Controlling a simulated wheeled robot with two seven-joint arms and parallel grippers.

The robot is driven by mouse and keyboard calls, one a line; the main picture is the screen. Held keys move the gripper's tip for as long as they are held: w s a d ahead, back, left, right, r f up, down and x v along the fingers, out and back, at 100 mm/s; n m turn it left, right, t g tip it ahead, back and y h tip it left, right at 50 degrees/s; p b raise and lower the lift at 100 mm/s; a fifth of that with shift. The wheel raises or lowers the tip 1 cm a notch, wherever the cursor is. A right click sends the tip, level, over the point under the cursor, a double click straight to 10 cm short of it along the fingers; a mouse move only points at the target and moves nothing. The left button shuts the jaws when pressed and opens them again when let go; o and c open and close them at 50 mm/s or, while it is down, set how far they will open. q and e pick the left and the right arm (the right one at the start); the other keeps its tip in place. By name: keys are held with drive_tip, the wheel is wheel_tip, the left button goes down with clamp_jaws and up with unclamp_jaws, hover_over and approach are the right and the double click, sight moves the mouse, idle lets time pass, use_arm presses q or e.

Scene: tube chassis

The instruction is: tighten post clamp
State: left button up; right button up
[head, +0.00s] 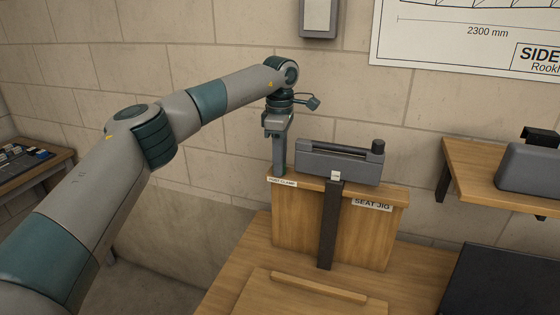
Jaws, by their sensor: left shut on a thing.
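My left gripper (279,172) points straight down at the left end of the seat jig's top edge. It is shut, right above the white label reading POST CLAMP (283,182). The part between its fingers, by its place the post clamp's handle, is mostly hidden by the fingers. The wooden seat jig (301,225) stands upright on the bench. A grey block (338,164) with a dark knob (378,147) at its right end lies along the jig's top. A dark upright bar (329,225) runs down the jig's front. My right gripper is out of view.
The wooden bench (240,262) carries a flat board with a raised strip (318,287) in front of the jig. A wooden shelf (480,170) with a grey case (528,168) is at the right. A dark panel (500,280) lies at the lower right. A brick wall stands close behind.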

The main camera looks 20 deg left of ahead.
use_arm(q)
drive_tip(key=shift+r, duration=0.1)
idle(0.3)
drive_tip(key=o, duration=1)
drive_tip(key=shift+o, duration=0.2)
drive_tip(key=shift+r+b, duration=0.35)
drive_tip(key=shift+r, duration=0.35)
wheel_tip(320, 180, up, 16)
drive_tip(key=b, duration=0.1)
drive_tip(key=shift+b, duration=0.4)
drive_tip(key=shift+f, duration=0.15)
